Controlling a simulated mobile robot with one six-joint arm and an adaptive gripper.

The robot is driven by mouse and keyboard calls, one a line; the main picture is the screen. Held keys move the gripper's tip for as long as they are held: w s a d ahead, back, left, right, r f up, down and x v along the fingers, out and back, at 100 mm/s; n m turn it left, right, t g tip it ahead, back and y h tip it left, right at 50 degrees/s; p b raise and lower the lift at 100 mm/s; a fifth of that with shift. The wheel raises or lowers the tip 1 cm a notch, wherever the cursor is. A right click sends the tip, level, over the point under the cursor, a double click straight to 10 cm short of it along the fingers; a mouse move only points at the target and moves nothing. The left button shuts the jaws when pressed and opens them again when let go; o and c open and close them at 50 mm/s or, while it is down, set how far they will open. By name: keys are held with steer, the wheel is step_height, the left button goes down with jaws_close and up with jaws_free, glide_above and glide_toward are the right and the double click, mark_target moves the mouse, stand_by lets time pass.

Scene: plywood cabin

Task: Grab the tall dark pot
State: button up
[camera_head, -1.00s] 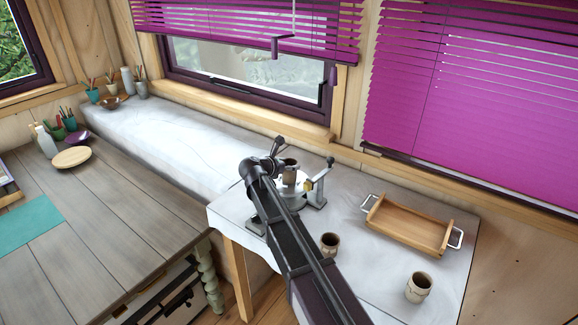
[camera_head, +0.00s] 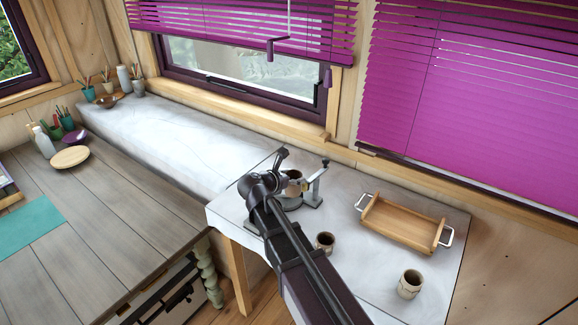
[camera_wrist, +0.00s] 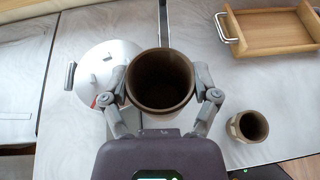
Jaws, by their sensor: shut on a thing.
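The dark brown pot (camera_head: 294,184) is upright at the end of my arm in the head view. In the wrist view, the pot (camera_wrist: 160,72) shows its round rim and dark, empty-looking inside. My gripper (camera_wrist: 161,88) is shut on the pot, with one finger against each side. In the head view my gripper (camera_head: 282,180) and wrist partly cover the pot. Its underside is hidden, so I cannot tell whether it touches anything below.
A round pale device (camera_wrist: 105,72) with a metal upright stands close by the pot. Two small cups, one nearer (camera_head: 325,242) and one farther right (camera_head: 411,285), stand on the white-topped table (camera_head: 365,265). A wooden tray (camera_head: 400,224) lies behind them. Blinds and window are behind.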

steer(key=shift+s+d+r, duration=0.1)
steer(key=shift+s+d, duration=0.1)
steer(key=shift+s, duration=0.8)
steer(key=shift+s+d+r, duration=0.1)
steer(key=shift+s+d, duration=0.05)
steer(key=shift+s, duration=0.8)
